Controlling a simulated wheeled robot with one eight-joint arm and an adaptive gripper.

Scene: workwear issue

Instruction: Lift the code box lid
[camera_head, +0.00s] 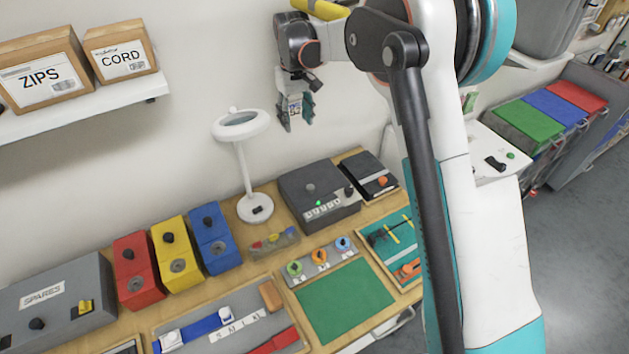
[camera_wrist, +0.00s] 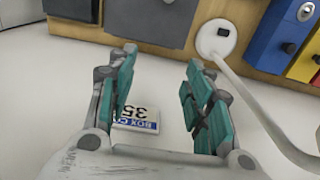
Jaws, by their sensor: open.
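The code box (camera_head: 330,208) is a dark grey case on the bench, right of the white lamp. A round knob sits on its top, a small green light glows and a row of small dials runs along its front. Its top looks closed. Part of it shows at the top of the wrist view (camera_wrist: 152,20). My gripper (camera_head: 296,112) is open, high above the bench near the wall, apart from the box. Between its fingers in the wrist view (camera_wrist: 158,100), a card marked BOX and 35 (camera_wrist: 138,115) shows upside down, partly hidden; it seems to be on the wall.
The white lamp (camera_head: 241,125) stands left of the code box. A black box (camera_head: 368,174) is to its right. Red (camera_head: 137,270), yellow (camera_head: 176,253) and blue (camera_head: 211,238) bins stand farther left. A green mat (camera_head: 345,300) lies in front, clear.

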